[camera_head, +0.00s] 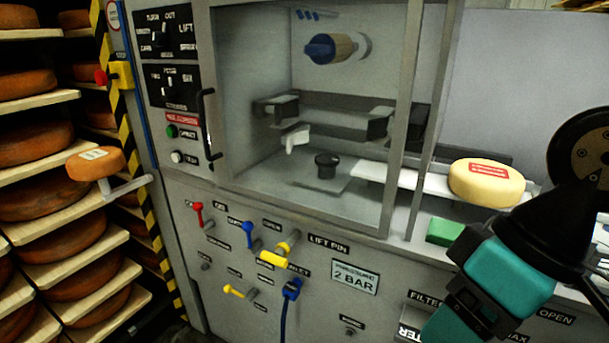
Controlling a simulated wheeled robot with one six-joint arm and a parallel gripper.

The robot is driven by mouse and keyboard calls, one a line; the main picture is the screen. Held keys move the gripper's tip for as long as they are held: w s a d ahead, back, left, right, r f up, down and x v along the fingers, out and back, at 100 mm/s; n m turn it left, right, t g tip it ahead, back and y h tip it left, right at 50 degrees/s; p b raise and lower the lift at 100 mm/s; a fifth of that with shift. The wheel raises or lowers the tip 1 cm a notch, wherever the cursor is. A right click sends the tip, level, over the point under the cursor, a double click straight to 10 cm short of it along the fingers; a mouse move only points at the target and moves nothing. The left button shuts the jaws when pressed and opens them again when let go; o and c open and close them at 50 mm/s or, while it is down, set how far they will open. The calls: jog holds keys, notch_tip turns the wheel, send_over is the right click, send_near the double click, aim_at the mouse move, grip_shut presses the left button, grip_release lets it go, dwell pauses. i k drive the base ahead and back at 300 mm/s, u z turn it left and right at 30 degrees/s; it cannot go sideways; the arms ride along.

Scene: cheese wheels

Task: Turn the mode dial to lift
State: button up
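The mode dial (166,37) is on a black panel at the top left of the grey machine front. Small white labels surround it, with LIFT readable on its right and OUT above. The dial is small and dark, and I cannot tell for sure where its pointer is set. A second black panel (175,83) with another switch sits just below. My black and teal arm shows at the lower right, well away from the dial. I cannot make out my gripper's fingers in this view.
A glass-fronted chamber (330,110) with a vertical door handle (207,125) is right of the panels. Coloured valve levers and a blue hose (290,290) project below. An orange cheese (96,163) sits on a support at the left, near shelves. A yellow cheese (486,183) is at right.

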aim_at(157, 39)
jog(key=k, duration=0.65)
jog(key=u, duration=0.7)
jog(key=i, duration=0.6)
jog(key=u, duration=1.2)
jog(key=i, duration=1.45)
jog(key=z, duration=0.2)
